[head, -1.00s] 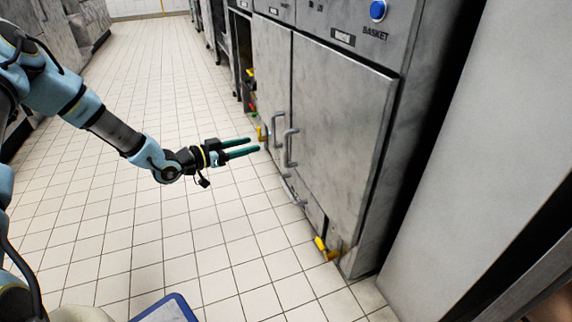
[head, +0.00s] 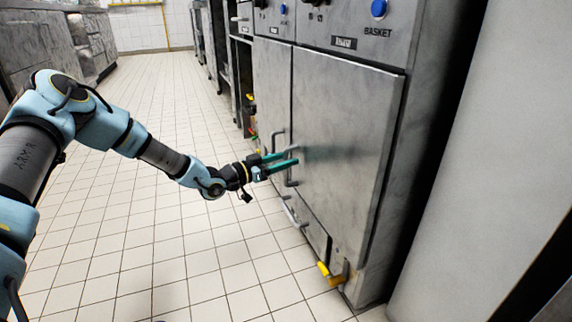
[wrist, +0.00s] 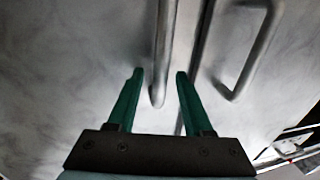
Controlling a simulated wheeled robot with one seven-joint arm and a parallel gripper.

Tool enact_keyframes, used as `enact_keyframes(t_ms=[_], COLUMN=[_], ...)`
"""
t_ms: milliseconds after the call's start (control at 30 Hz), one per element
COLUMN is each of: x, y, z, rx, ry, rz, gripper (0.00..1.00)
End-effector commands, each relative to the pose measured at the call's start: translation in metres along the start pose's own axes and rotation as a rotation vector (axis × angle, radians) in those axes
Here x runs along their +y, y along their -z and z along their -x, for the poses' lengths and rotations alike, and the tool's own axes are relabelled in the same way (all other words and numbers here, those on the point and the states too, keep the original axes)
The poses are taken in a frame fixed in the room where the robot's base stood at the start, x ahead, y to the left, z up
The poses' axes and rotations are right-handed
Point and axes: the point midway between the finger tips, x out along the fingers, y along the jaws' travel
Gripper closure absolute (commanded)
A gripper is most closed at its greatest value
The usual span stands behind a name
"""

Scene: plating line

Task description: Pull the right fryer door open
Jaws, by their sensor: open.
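The right fryer door (head: 345,130) is a wide, scuffed grey metal panel and stands shut. Its handle (head: 292,183) is an upright metal bar near the door's left edge. My gripper (head: 291,157) is open at this handle, its green fingers partly covering it in the head view. In the wrist view the right door's handle (wrist: 163,50) runs between the open fingers (wrist: 160,74), with a gap on each side. The left fryer door (head: 271,85) is also shut. Its handle (head: 276,136) appears to the right of my fingers in the wrist view (wrist: 247,60).
Above the doors is a control panel with a blue knob (head: 379,9). Below are a pipe and a yellow valve handle (head: 323,269). A grey wall-like surface (head: 480,190) stands to the right. The tiled floor (head: 150,240) in front is clear.

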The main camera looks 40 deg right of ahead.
Motion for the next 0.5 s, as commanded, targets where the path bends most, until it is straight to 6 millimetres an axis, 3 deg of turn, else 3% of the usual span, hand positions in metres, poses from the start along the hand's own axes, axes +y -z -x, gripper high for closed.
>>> enact_keyframes(t_ms=[333, 500], x=[0.0002, 0.0001], y=[0.0007, 0.0006], z=[-0.0048, -0.0046], rx=[0.000, 0.000], ry=[0.000, 0.000], rz=[0.000, 0.000], gripper=[0.49, 0.67])
